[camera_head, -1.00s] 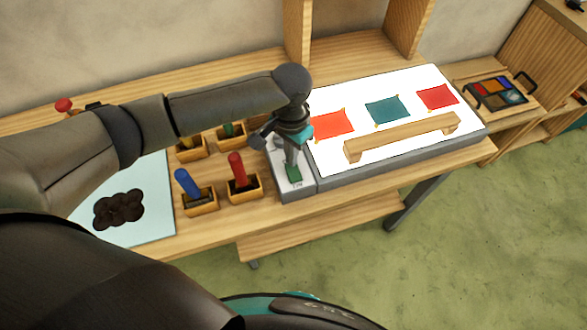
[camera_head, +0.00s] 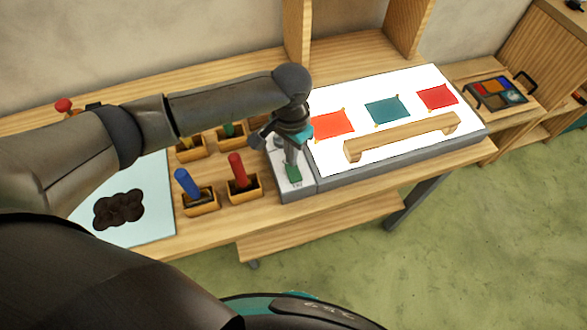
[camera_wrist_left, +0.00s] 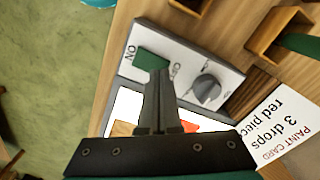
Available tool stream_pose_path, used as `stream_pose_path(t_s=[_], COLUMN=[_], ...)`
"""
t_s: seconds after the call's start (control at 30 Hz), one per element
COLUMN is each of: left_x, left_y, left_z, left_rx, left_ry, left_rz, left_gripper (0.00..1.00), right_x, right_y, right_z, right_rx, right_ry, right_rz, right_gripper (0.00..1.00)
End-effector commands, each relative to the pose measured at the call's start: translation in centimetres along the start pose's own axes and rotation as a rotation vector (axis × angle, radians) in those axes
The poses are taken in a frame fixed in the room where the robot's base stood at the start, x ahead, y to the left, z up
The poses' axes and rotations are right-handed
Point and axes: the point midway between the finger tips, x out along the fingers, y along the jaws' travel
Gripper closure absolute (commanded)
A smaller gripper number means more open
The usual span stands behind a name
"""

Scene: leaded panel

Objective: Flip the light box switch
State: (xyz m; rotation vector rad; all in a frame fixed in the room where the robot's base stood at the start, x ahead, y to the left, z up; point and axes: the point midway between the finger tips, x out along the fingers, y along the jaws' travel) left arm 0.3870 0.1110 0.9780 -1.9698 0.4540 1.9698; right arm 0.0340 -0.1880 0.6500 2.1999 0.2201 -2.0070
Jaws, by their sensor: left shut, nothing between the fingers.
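The light box (camera_head: 400,150) stands on the bench with its top glowing white. Its grey control panel (camera_head: 288,190) is at its left end. The green switch (camera_head: 293,174) is on that panel; in the left wrist view the switch (camera_wrist_left: 151,60) lies beside the "ON" lettering, with a dark knob (camera_wrist_left: 206,88) near it. My left gripper (camera_head: 291,162) is shut and empty, pointing down at the switch. In the left wrist view its fingertips (camera_wrist_left: 159,75) are right at the switch's edge; I cannot tell whether they touch. My right gripper is not in view.
Three glass pieces, orange (camera_head: 333,124), teal (camera_head: 387,109) and red (camera_head: 437,97), and a wooden bar (camera_head: 402,137) lie on the lit top. Wooden holders with a red tool (camera_head: 237,168) and a blue tool (camera_head: 187,184) stand left of the panel. A paint card (camera_wrist_left: 290,125) lies near the knob.

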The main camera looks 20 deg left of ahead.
Motion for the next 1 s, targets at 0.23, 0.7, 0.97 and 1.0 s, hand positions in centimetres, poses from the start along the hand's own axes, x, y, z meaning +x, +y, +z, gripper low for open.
stream_pose_path(t_s=[0.23,0.7,0.97,1.0], left_x=[0.0,0.6,0.9,1.0], left_y=[0.0,0.0,0.0,0.0], left_z=[0.0,0.0,0.0,0.0], left_rx=[0.0,0.0,0.0,0.0], left_ry=[0.0,0.0,0.0,0.0], left_rz=[0.0,0.0,0.0,0.0], left_gripper=[1.0,1.0,1.0,1.0], right_x=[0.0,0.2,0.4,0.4], right_y=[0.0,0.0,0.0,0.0], right_z=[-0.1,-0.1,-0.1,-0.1], right_rx=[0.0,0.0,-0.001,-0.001], right_ry=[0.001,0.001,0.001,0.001], right_rz=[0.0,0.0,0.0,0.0], right_gripper=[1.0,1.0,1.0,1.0])
